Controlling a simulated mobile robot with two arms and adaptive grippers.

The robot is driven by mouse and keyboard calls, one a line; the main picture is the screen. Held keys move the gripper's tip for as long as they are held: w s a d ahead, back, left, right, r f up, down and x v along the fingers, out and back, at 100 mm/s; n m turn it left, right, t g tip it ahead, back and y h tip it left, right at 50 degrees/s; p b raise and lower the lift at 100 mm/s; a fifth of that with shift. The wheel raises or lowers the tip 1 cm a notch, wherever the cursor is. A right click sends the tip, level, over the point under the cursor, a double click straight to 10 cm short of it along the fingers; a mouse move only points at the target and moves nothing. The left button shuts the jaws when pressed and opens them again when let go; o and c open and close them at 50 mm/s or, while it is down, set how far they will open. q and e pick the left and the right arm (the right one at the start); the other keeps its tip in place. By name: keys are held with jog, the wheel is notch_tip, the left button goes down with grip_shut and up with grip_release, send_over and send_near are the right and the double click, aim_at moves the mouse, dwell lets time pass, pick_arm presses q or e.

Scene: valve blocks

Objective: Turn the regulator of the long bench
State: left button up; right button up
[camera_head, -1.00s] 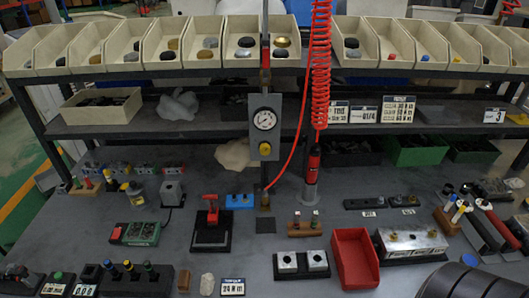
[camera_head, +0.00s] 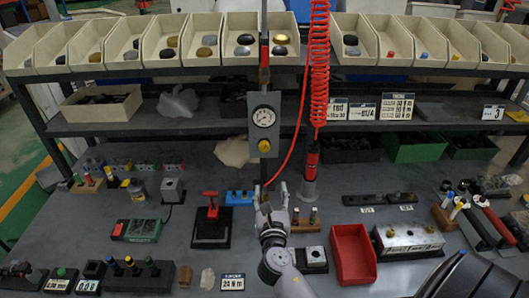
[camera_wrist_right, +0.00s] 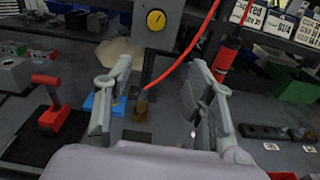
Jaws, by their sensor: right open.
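The regulator is a grey box (camera_head: 255,130) on a post at the middle of the bench (camera_head: 190,245), with a round white gauge (camera_head: 264,117) and a yellow knob (camera_head: 264,146) below it. The knob also shows at the top of the right wrist view (camera_wrist_right: 156,19). My right gripper (camera_head: 271,190) is open and empty, in front of and below the knob, apart from it. In the wrist view its two fingers (camera_wrist_right: 160,66) stand wide apart, with the post's foot between them. My left gripper is not in view.
A red coiled hose (camera_head: 320,70) hangs right of the regulator, and a thin red hose runs down beside it. A red-handled clamp (camera_head: 211,212) stands left of my gripper, a red bin (camera_head: 352,256) to its right. A shelf of beige bins (camera_head: 195,58) spans the back.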

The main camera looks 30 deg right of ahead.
jog(key=n, duration=0.2)
send_near(265, 149)
jog(key=x, duration=0.8)
jog(key=shift+w+p, duration=0.15)
jog(key=shift+p, duration=0.15)
jog(key=shift+c, duration=0.4)
jog(key=c, duration=1.1)
